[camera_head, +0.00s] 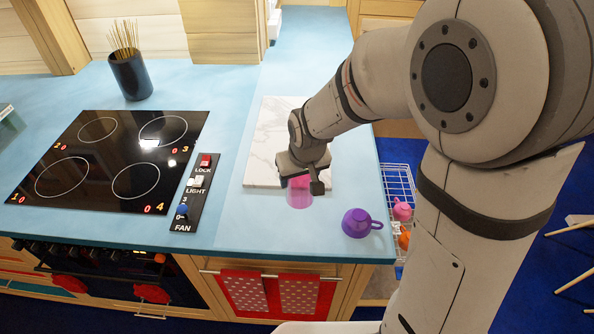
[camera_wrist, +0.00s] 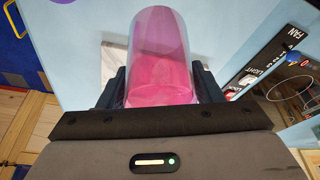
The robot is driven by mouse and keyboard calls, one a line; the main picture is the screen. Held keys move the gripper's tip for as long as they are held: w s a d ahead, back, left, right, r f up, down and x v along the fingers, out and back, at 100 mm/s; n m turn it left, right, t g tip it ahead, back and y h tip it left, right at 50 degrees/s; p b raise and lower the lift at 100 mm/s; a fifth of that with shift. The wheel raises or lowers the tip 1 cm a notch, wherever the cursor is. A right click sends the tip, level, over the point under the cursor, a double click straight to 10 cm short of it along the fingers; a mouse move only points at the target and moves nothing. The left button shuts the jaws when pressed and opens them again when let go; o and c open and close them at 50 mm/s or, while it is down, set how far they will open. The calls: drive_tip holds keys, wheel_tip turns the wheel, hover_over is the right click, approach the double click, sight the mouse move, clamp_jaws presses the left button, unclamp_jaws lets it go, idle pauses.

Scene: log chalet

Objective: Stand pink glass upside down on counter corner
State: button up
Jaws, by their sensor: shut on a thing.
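The pink see-through glass (camera_head: 299,194) is held in my gripper (camera_head: 302,178) over the blue counter (camera_head: 260,232), by the front edge of the marble board. In the wrist view the glass (camera_wrist: 160,55) sits between the two dark fingers of my gripper (camera_wrist: 160,88), which are shut on its sides. Its far end points away from the palm. I cannot tell which end is the open one, nor whether the glass touches the counter. The counter's front right corner (camera_head: 384,254) is bare.
A purple cup (camera_head: 357,223) stands near that corner, right of the glass. A white marble board (camera_head: 262,160) lies behind. The cooktop (camera_head: 110,155) and fan control panel (camera_head: 190,195) are to the left. A wire rack (camera_head: 399,180) with a pink item hangs beyond the right edge.

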sight(304, 188)
drive_tip(key=shift+f+b, duration=3.9)
drive_tip(key=shift+f, duration=1.45)
drive_tip(key=o, duration=1.2)
drive_tip(key=shift+s, duration=0.1)
drive_tip(key=shift+r, duration=0.15)
drive_tip(key=shift+b+v, duration=0.3)
drive_tip(key=shift+v, duration=3.45)
